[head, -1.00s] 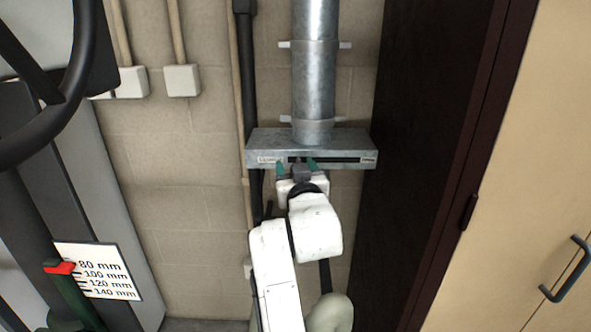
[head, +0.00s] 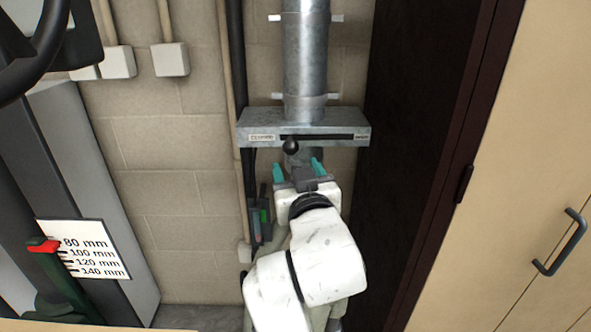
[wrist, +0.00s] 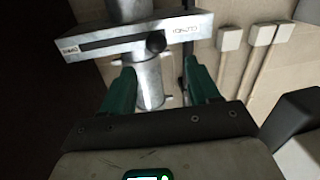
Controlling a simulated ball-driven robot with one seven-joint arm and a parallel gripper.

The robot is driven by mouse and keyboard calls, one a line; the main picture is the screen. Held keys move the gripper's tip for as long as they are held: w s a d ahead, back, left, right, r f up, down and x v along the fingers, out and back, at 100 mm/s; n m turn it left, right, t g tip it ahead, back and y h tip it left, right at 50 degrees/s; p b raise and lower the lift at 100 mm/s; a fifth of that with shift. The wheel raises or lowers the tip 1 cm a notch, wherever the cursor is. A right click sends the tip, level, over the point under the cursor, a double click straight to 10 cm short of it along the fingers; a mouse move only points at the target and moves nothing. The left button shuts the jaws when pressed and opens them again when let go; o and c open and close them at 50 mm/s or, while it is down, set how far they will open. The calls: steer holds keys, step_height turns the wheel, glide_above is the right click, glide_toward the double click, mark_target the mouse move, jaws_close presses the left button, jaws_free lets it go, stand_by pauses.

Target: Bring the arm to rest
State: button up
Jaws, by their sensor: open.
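My gripper (head: 298,169) is open and empty, just below and in front of a grey metal slotted box on a duct (head: 353,128) in the head view. Its two teal fingers point up toward the box. A black round knob (head: 290,146) sits at the box's slot, apart from the fingertips. In the wrist view the open fingers (wrist: 161,88) frame the duct below the box, with the knob (wrist: 155,42) beyond them. My white arm reaches up from the bottom of the head view, bent at a joint.
A galvanised pipe (head: 305,55) rises from the box along a block wall. A dark door panel (head: 420,150) and a beige cabinet with a handle (head: 560,243) stand right. A machine with a millimetre scale (head: 85,248) and red pointer (head: 43,246) stands left.

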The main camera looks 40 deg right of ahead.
stand_by(0.4)
steer(key=s+d+f+n+g+y, duration=0.1)
steer(key=s+f+g, duration=0.25)
steer(key=f, duration=0.45)
steer(key=s+d+f+n+g+y+p, duration=0.1)
steer(key=s+d+f+g, duration=0.1)
steer(key=s+f, duration=0.35)
steer(key=s+d+f+n+g+y, duration=0.1)
steer(key=s+f+g, duration=0.1)
steer(key=f, duration=0.7)
steer(key=s+a+f+g+y, duration=0.2)
steer(key=s+f+g, duration=0.2)
steer(key=s+f, duration=0.3)
steer(key=s+a+f+g+y, duration=0.2)
steer(key=s+f, duration=0.5)
steer(key=s, duration=0.7)
steer(key=shift+a+n+g+p, duration=0.3)
steer(key=shift+a+n+g, duration=0.1)
steer(key=shift+a+g, duration=0.5)
steer(key=shift+d, duration=0.1)
